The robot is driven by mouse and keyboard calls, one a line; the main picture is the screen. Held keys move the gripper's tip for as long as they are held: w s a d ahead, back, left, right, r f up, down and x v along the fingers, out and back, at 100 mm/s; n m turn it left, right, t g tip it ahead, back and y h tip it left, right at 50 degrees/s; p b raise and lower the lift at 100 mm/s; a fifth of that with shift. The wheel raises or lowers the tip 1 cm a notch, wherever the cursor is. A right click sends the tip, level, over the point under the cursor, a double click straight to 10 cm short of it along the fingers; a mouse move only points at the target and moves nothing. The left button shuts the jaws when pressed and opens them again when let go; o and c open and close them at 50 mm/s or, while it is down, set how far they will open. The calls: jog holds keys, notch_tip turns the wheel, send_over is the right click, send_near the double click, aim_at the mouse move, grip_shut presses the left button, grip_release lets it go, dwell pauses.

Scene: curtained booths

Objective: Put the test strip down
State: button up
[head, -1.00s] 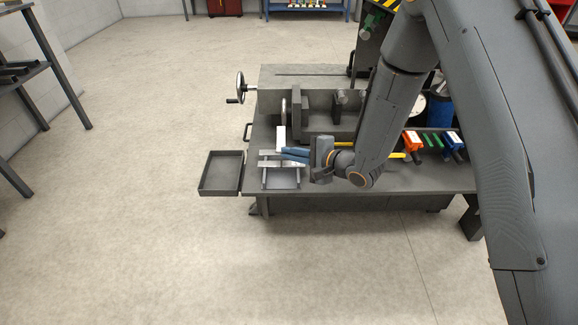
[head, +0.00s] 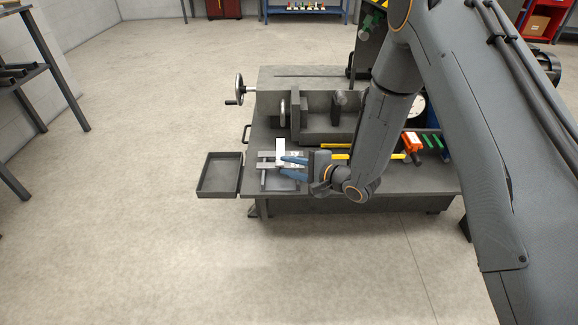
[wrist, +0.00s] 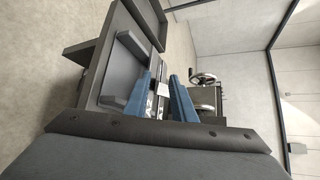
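The white test strip (head: 280,151) shows upright in the head view at a small grey metal fixture (head: 266,154) on the bench's front left. Its lower end lies near my gripper's fingertips; whether it rests on the fixture cannot be told. My gripper (head: 283,165) comes in from the right, its two blue fingers spread apart around the strip's lower part. In the wrist view the blue fingers (wrist: 161,82) also stand apart, with a small white patch, probably the strip (wrist: 162,89), between them.
The grey bench (head: 385,182) carries a machine with a handwheel (head: 239,88) behind the fixture. A shallow dark tray (head: 219,175) juts from its left side. An orange-handled tool (head: 411,142) and green pieces lie to the right. The floor in front is clear.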

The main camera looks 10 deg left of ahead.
jog(key=shift+d+r, duration=0.1)
jog(key=shift+r, duration=0.15)
jog(key=s+d+r+n+h+p, duration=0.1)
jog(key=s+d+r+n+h, duration=0.2)
jog(key=d+r+h, duration=0.55)
jog(key=s+d+r+n+h+p, duration=0.1)
jog(key=s+d+r+n+h, duration=0.15)
jog(key=d+r, duration=0.75)
jog(key=s+d+r+n+g, duration=0.2)
jog(key=s, duration=0.6)
jog(key=s+d+r+n+g, duration=0.1)
jog(key=s+d+n+g, duration=0.1)
jog(key=s, duration=0.6)
jog(key=s+d+r+n+g, duration=0.2)
jog(key=s+d+n, duration=0.1)
jog(key=s, duration=0.5)
jog(key=shift+s+d+r+g+h, duration=0.15)
jog(key=shift+s+r+g+h, duration=0.15)
jog(key=shift+s+h, duration=0.1)
jog(key=shift+w, duration=0.1)
